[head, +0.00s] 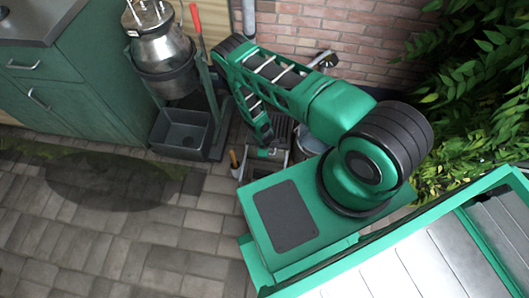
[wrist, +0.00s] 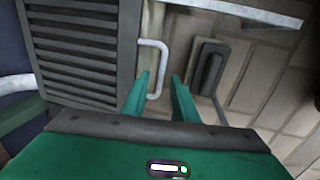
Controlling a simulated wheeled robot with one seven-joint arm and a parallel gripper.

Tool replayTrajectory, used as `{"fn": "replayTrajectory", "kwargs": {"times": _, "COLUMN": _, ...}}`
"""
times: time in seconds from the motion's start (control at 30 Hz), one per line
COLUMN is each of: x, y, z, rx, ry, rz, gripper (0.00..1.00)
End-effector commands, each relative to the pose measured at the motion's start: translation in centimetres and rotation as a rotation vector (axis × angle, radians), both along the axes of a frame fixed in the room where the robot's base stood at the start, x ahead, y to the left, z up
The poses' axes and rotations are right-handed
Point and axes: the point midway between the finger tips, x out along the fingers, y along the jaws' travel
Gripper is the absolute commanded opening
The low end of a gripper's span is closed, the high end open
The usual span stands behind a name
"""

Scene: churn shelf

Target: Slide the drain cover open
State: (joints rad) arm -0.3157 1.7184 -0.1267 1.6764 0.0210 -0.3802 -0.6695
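The drain cover (wrist: 82,50) is a grey slatted panel on the left of the wrist view. In the head view the slatted cover (head: 282,131) is partly hidden behind my arm. A pale, bracket-shaped handle (wrist: 161,68) stands at the cover's right edge. My gripper (wrist: 162,82) is open, with its two green fingers apart. The handle's lower end shows between the fingers, close to the left one. I cannot tell whether they touch. In the head view my gripper (head: 265,150) is low beside the cover.
A dark block (wrist: 208,68) lies right of the handle. A wooden-handled tool (head: 235,160) lies on the paving left of my gripper. A metal churn (head: 160,45) stands above a grey basin (head: 181,133). A brick wall (head: 340,35) is behind; paving (head: 130,230) is clear at lower left.

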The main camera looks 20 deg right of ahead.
Motion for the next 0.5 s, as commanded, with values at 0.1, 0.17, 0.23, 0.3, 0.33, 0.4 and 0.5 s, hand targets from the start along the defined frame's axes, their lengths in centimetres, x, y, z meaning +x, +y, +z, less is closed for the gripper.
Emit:
{"fn": "replayTrajectory", "kwargs": {"times": 0.1, "x": 0.0, "y": 0.0, "z": 0.02, "rx": 0.0, "ry": 0.0, "rz": 0.0, "gripper": 0.03}}
{"fn": "replayTrajectory", "kwargs": {"times": 0.17, "x": 0.0, "y": 0.0, "z": 0.02, "rx": 0.0, "ry": 0.0, "rz": 0.0, "gripper": 0.0}}
{"fn": "replayTrajectory", "kwargs": {"times": 0.23, "x": 0.0, "y": 0.01, "z": 0.02, "rx": 0.0, "ry": 0.0, "rz": 0.0, "gripper": 0.0}}
{"fn": "replayTrajectory", "kwargs": {"times": 0.3, "x": 0.0, "y": 0.0, "z": 0.03, "rx": 0.0, "ry": 0.0, "rz": 0.0, "gripper": 0.0}}
{"fn": "replayTrajectory", "kwargs": {"times": 0.33, "x": 0.01, "y": 0.01, "z": 0.03, "rx": 0.0, "ry": 0.0, "rz": 0.0, "gripper": 0.0}}
{"fn": "replayTrajectory", "kwargs": {"times": 0.4, "x": 0.0, "y": 0.0, "z": 0.03, "rx": 0.0, "ry": 0.0, "rz": 0.0, "gripper": 0.0}}
{"fn": "replayTrajectory", "kwargs": {"times": 0.5, "x": 0.01, "y": 0.01, "z": 0.04, "rx": 0.0, "ry": 0.0, "rz": 0.0, "gripper": 0.0}}
